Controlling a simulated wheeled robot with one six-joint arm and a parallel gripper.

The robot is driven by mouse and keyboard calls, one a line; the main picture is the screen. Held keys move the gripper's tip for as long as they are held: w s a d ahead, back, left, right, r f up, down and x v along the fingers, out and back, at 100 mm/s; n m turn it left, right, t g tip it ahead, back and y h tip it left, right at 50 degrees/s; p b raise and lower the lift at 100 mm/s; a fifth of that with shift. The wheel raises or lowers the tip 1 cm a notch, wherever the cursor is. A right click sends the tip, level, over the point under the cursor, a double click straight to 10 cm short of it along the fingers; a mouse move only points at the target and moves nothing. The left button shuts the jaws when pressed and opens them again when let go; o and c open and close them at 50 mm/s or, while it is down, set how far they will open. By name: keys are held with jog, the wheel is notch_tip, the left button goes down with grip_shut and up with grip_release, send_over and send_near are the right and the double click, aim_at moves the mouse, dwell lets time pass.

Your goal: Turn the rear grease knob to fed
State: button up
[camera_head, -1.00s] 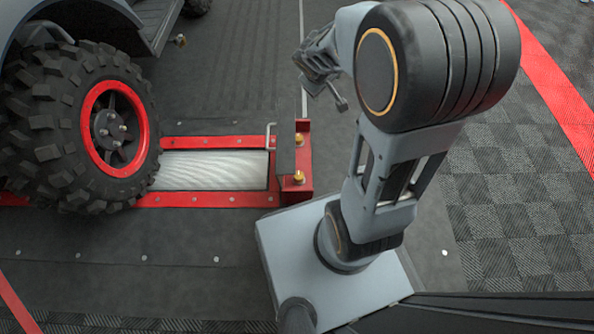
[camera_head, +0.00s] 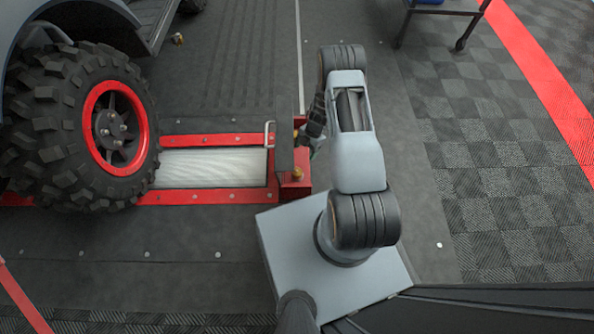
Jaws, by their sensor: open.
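The red end block (camera_head: 296,186) of the roller bed carries brass grease knobs on its right side. The nearer brass knob (camera_head: 298,173) is in plain view. The farther knob is mostly hidden by my gripper (camera_head: 314,142), which is low beside the far part of the block. My gripper is open, seen from above and partly covered by my arm. Whether its fingers are around the farther knob or touching it cannot be told. The knob settings are too small to read.
The metal roller (camera_head: 211,168) lies in a red frame left of the block, with a knobby vehicle tyre (camera_head: 75,125) on it. A dark upright plate (camera_head: 284,140) and a thin handle (camera_head: 268,134) stand beside the block. A wheeled cart (camera_head: 440,12) is at the back right.

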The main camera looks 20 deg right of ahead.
aim_at(298, 172)
jog(key=b+x, duration=0.2)
jog(key=x, duration=0.2)
jog(key=b+x, duration=0.2)
jog(key=x, duration=0.3)
jog(key=b+x, duration=0.2)
jog(key=x, duration=0.2)
jog(key=shift+s+a+f, duration=0.2)
jog(key=shift+s+f, duration=0.1)
jog(key=shift+s, duration=0.05)
jog(key=c, duration=0.9)
jog(key=shift+s, duration=0.1)
